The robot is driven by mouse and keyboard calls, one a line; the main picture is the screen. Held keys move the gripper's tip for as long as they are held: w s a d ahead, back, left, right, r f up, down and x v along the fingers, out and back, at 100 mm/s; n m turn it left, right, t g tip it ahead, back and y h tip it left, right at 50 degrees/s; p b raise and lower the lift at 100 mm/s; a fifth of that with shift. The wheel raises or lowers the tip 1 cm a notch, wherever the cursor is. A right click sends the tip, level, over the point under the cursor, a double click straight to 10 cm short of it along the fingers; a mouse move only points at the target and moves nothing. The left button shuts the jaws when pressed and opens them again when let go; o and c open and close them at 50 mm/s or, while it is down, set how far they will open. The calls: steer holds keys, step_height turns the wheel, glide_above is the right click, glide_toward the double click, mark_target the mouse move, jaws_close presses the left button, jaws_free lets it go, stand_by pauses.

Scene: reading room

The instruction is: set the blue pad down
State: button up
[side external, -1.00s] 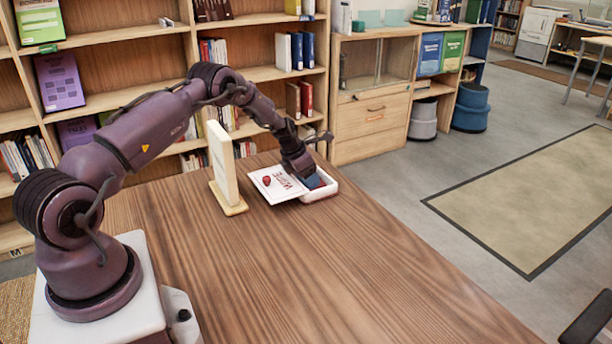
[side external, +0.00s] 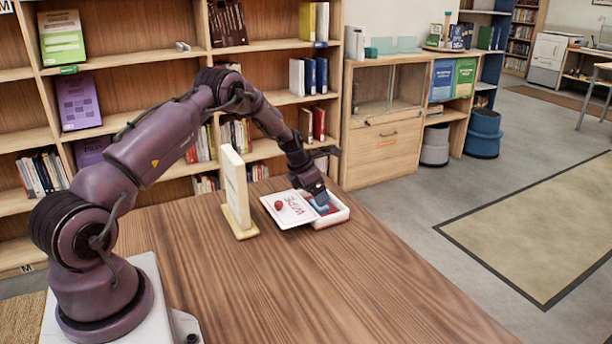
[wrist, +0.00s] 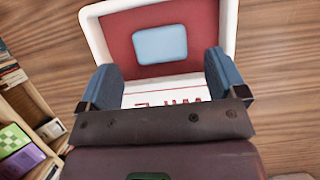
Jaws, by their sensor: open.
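The blue pad (wrist: 160,45) is a light blue rounded rectangle. In the wrist view it lies flat on the red inside of a white box (wrist: 231,20), apart from both fingers. My gripper (wrist: 164,76) is open, with a blue-tipped finger on either side and nothing between them touching both. In the side view my gripper (side external: 320,199) points down at the white box (side external: 341,216); the pad cannot be told apart from the blue fingertips there. A white lid (side external: 290,210) with red lettering and a red knob (side external: 278,205) lies at the box's left side, seemingly tilted.
A cream upright panel on a foot (side external: 236,192) stands on the wooden table (side external: 300,285) left of the lid. The table's front is clear. Bookshelves (side external: 130,68) and a wooden cabinet (side external: 383,150) stand behind the table.

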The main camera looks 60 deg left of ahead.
steer(key=v, duration=0.8)
steer(key=s+d+r+m, duration=0.3)
steer(key=d+r+m, duration=0.5)
steer(key=d+r, duration=0.15)
steer(key=s+d+r+m, duration=0.4)
steer(key=d+r+m, duration=0.5)
steer(key=r, duration=0.1)
steer(key=s+d+r+m, duration=0.1)
steer(key=s+d+m, duration=0.4)
steer(key=s+m, duration=0.4)
steer(key=s+d+r+m+t, duration=0.1)
steer(key=s+d+r+m, duration=0.1)
steer(key=s+d+m, duration=0.4)
steer(key=s+m, duration=0.4)
steer(key=shift+s+d, duration=0.25)
steer(key=shift+s, duration=0.05)
steer(key=shift+r, duration=0.1)
steer(key=shift+c, duration=0.2)
